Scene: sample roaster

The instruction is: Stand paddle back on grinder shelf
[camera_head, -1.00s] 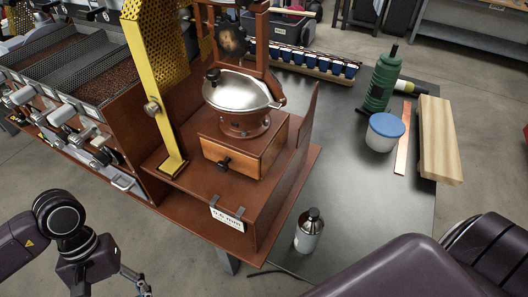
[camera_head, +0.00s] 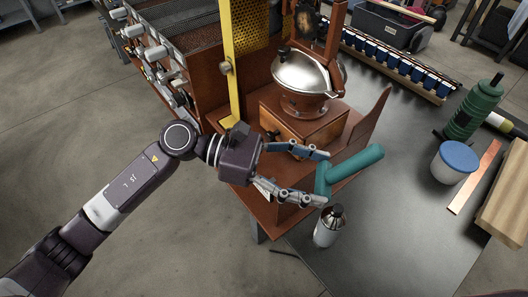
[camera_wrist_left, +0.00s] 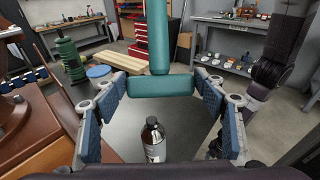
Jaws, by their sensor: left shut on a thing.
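My left gripper (camera_head: 320,176) is shut on a teal T-shaped paddle (camera_head: 354,168), gripping its short bar between the two blue-padded fingers. The paddle is held in the air in front of the grinder's right side, with its long part pointing away to the right. In the left wrist view the paddle (camera_wrist_left: 161,85) spans the fingers and its stem runs up. The grinder (camera_head: 307,78) has a silver lid and a wooden drawer box. It stands on the rust-brown shelf (camera_head: 259,206), which my gripper partly hides. My right gripper is not in view.
A small bottle with a black cap (camera_head: 328,225) stands just below the gripper. A yellow post (camera_head: 232,75) rises left of the grinder. A blue-lidded tub (camera_head: 455,162) and a green device (camera_head: 473,108) are on the dark table (camera_head: 375,235), whose front part is clear.

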